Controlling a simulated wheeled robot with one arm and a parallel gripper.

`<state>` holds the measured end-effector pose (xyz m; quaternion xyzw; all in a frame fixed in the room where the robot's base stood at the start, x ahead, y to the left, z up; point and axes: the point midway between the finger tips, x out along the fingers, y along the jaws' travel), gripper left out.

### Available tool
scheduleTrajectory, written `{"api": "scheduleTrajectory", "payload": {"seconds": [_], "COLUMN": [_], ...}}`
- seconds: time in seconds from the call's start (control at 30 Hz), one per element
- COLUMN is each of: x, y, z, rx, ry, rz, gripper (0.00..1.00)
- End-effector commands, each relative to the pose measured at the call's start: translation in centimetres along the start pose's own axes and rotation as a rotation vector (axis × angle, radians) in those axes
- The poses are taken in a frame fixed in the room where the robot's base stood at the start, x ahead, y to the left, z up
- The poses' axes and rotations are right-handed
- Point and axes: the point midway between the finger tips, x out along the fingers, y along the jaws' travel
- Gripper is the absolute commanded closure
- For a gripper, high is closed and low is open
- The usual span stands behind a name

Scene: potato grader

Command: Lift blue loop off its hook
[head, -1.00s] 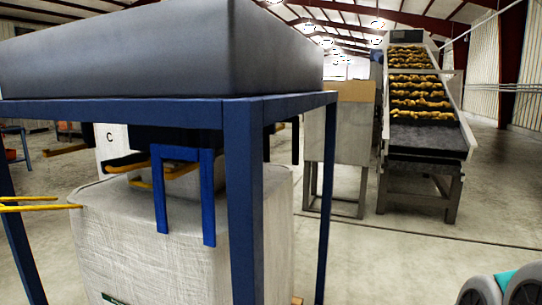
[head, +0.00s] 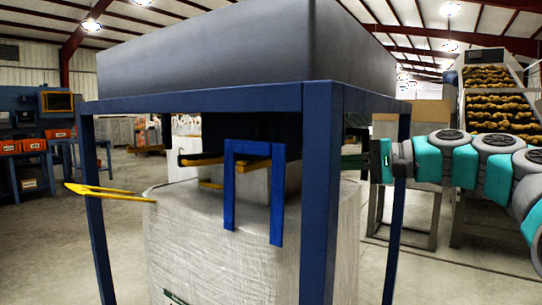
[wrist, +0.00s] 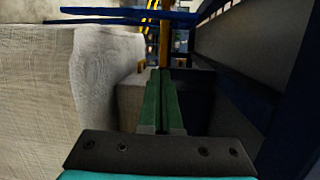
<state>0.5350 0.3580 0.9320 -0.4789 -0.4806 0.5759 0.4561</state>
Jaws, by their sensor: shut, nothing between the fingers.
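The blue loop (head: 229,185) hangs over a yellow hook (head: 254,166) under the hopper, at the near side of the white bulk bag (head: 185,240). Its two legs hang down against the bag. In the wrist view the blue loop (wrist: 125,13) lies sideways across the top, with yellow hook bars (wrist: 164,45) close by. My gripper (wrist: 163,72) is shut and empty, its green fingers together and pointing towards the hook, short of the loop. In the head view my arm reaches in from the right; the fingertips cannot be made out there.
A blue frame (head: 320,190) carries the grey hopper (head: 240,60); its posts stand near my arm. A yellow strap (head: 105,192) sticks out at the bag's left. A potato conveyor (head: 490,100) stands behind at right. The floor at left is open.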

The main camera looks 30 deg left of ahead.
Motion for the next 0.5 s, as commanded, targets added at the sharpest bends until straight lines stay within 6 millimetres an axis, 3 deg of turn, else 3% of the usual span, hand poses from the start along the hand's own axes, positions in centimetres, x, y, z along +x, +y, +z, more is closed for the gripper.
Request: {"api": "scheduleTrajectory", "payload": {"seconds": [0.1,0.33,0.5], "x": [0.0,0.3,2.3], "y": [-1.7,-3.1,-3.3], "z": [-0.9,-1.1,-1.0], "rx": [-0.02,-0.032,-0.033], "ry": [-0.026,-0.046,-0.045], "rz": [-0.076,-0.125,-0.123], "gripper": [1.0,1.0,1.0]}}
